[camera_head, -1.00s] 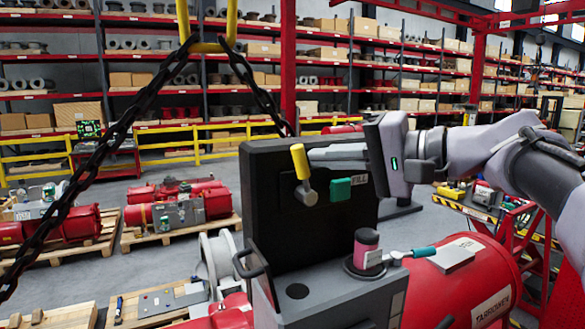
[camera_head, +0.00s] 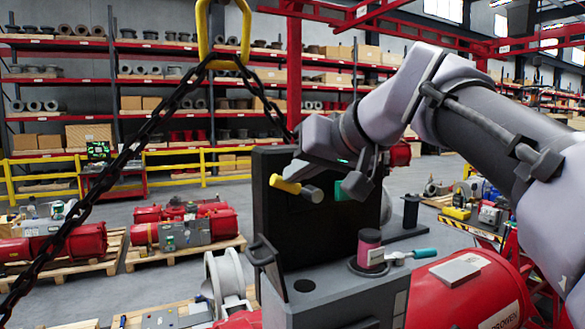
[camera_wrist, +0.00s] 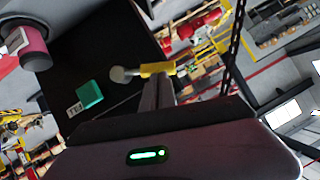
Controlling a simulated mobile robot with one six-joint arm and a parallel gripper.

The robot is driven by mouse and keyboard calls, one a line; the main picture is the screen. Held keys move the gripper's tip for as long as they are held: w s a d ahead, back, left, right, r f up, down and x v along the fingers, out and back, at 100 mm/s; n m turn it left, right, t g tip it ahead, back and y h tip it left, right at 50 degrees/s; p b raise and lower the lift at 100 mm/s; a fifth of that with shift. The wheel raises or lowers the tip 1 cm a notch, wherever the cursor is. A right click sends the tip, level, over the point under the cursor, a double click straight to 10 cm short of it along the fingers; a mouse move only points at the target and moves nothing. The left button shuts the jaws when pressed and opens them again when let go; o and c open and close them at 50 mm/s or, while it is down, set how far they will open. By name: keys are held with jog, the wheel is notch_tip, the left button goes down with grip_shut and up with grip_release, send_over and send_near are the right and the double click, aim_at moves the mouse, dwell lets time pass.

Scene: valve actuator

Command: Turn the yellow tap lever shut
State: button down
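The yellow tap lever (camera_head: 285,185) sticks out to the left, nearly level and tipped slightly up, from its grey pivot (camera_head: 312,193) on the black panel (camera_head: 268,220). In the wrist view the yellow lever (camera_wrist: 157,69) lies right at the tips of my gripper (camera_wrist: 160,82). My gripper's fingers look close together, and the lever does not appear to be between them. They seem to touch its side, though exact contact is hard to tell. In the head view my gripper (camera_head: 298,165) is just above the lever, with its wrist to the right.
A teal block (camera_wrist: 90,95) with a FILL label sits on the panel beside the pivot. A chain (camera_head: 140,140) hangs to the left from a yellow link (camera_head: 222,35).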

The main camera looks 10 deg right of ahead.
jog(key=shift+s+a+f+b, duration=0.15)
jog(key=shift+a+f+b, duration=0.35)
jog(key=shift+f+b, duration=0.3)
jog(key=shift+f, duration=0.1)
dwell(0.3)
